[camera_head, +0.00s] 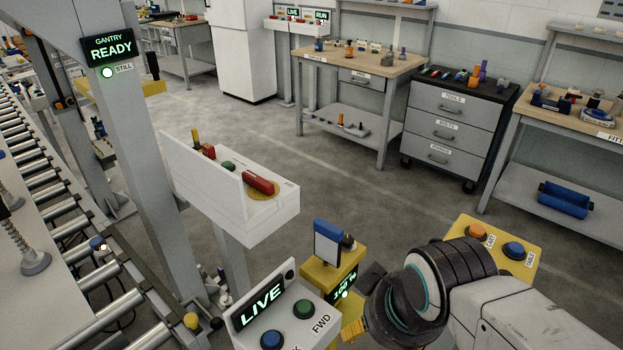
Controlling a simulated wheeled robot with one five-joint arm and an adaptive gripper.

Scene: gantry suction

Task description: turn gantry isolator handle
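A red handle (258,182) lies across a yellow round plate on the right part of a white control box (262,226). I take it for the isolator handle; its label is too small to read. My arm reaches in from the lower right. Its dark end with my gripper (378,312) is low in front, right of and below the white box, apart from the red handle. The fingers are hidden or too unclear to show whether they are open. Nothing is seen held.
A console with a LIVE display (262,303) and a yellow box (322,276) stand close to my gripper, left of it. A grey post (150,150) stands behind the white box, beside a roller conveyor (95,255). Open floor lies beyond.

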